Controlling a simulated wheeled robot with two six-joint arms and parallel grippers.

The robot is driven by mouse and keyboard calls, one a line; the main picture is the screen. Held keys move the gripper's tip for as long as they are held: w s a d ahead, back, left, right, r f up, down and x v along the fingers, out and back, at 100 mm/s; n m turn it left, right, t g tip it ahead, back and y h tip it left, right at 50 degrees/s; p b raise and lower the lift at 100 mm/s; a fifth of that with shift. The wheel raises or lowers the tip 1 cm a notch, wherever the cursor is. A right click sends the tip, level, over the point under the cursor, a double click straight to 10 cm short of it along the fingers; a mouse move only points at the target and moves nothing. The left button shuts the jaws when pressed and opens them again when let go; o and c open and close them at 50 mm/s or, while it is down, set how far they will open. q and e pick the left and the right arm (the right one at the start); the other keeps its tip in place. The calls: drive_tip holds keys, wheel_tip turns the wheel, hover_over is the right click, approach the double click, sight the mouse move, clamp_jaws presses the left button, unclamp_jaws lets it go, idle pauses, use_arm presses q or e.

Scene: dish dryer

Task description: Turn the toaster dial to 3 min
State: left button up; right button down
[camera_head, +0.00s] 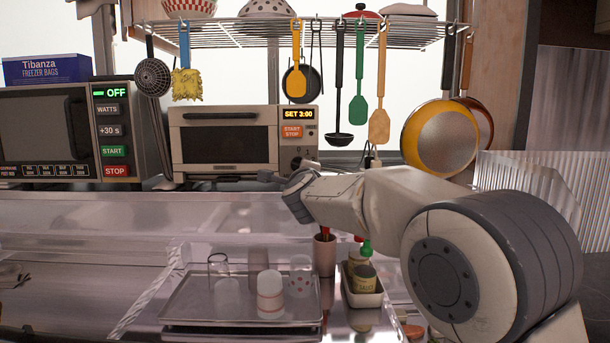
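The toaster oven (225,145) stands on the back counter, left of the picture's middle, with its glass door shut. Its display (298,114) reads "SET 3:00". Below the display is a "START STOP" button (292,131). The dial area, lower on the toaster's right panel, is largely hidden by my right gripper (300,163). My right arm comes in from the right and its gripper end is at the panel. Its fingers are small and partly hidden, so I cannot tell whether they are open or shut, or touch the dial. My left gripper is not in view.
A microwave (122,135) showing "OFF" stands left of the toaster. Utensils and pans hang from a wire rack (240,35) above. In front, a metal tray (185,311) holds several glasses and cups, beside a utensil cup (324,258) and a jar caddy (362,299).

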drive_tip(key=shift+d+f, duration=0.1)
idle(0.4)
drive_tip(key=c, duration=0.9)
unclamp_jaws()
drive_tip(key=s+b, duration=0.1)
drive_tip(key=s, duration=0.9)
drive_tip(key=shift+s, duration=0.25)
